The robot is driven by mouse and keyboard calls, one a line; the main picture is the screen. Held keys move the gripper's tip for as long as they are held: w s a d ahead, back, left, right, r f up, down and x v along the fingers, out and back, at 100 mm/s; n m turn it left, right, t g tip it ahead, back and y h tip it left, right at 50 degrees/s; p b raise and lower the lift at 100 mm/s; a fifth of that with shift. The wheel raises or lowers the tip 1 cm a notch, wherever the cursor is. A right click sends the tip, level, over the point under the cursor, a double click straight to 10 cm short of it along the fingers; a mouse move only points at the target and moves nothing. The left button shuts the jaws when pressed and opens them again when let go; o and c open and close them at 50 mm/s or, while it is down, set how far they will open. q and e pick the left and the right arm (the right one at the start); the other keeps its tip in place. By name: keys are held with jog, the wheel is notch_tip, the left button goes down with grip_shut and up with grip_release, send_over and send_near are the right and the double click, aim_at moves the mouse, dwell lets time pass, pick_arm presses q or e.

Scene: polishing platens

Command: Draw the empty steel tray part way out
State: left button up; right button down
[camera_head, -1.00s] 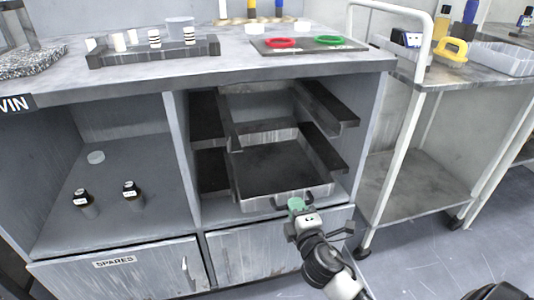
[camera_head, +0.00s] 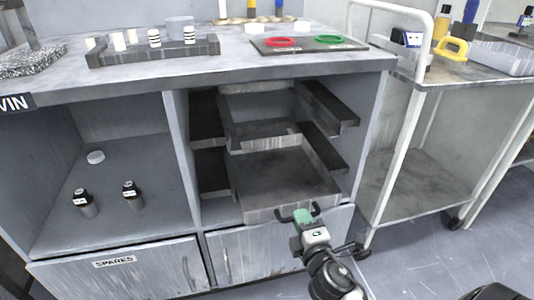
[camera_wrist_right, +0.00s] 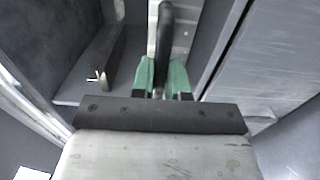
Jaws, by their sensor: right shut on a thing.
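The empty steel tray (camera_head: 275,175) sits low in the rack of the right-hand bay, its front sticking out past the cabinet front. Its inside is bare. My right gripper (camera_head: 302,215) is at the tray's front, shut on the dark handle (camera_head: 316,209). In the right wrist view the green fingertips (camera_wrist_right: 163,75) lie on both sides of the dark handle bar (camera_wrist_right: 164,35). The left gripper does not show.
Dark rack rails (camera_head: 325,148) flank the tray, with another shelf level above. Two brown bottles (camera_head: 129,194) stand in the left bay. A white-framed cart (camera_head: 417,185) stands to the right. The floor before the cabinet is open.

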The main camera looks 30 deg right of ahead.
jog(key=c, duration=1.1)
grip_release()
jog(key=shift+o, duration=0.2)
jog(key=shift+f, duration=0.15)
jog(key=shift+s, duration=0.1)
